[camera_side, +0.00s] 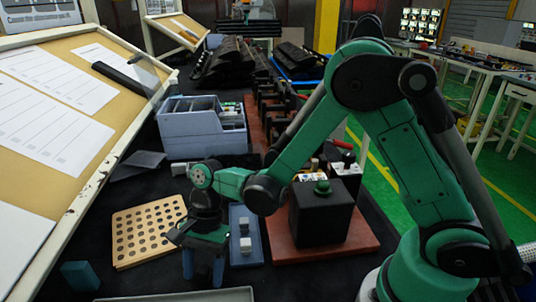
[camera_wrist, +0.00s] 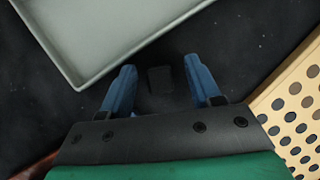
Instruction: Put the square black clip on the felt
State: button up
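The square black clip (camera_wrist: 160,80) lies on the dark, cloth-like work surface (camera_wrist: 240,70) in the wrist view. It is hard to make out against that surface. My gripper (camera_wrist: 161,82) is open, with one blue finger on each side of the clip and a gap on both sides. In the side view my gripper (camera_side: 204,268) points down, low over the dark surface, and I cannot make out the clip there. The dark surface looks like felt; no separate felt piece stands out clearly.
A grey tray (camera_wrist: 75,76) lies close by my fingers. A perforated wooden board (camera_side: 124,238) is beside my gripper. A narrow blue-grey tray (camera_side: 247,270) holds pale cubes. A black box with a green button (camera_side: 322,225), a blue block (camera_side: 80,275) and a bin (camera_side: 190,135) stand around.

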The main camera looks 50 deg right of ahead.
jog(key=v, duration=1.1)
jog(key=s+d+r+n+t+h, duration=0.3)
jog(key=d+n+t, duration=0.5)
jog(key=n, duration=0.5)
jog(key=shift+s+d+n+t+h, duration=0.3)
jog(key=shift+s+d+t+h, duration=0.15)
jog(key=shift+s, duration=0.8)
jog(key=shift+r, duration=0.1)
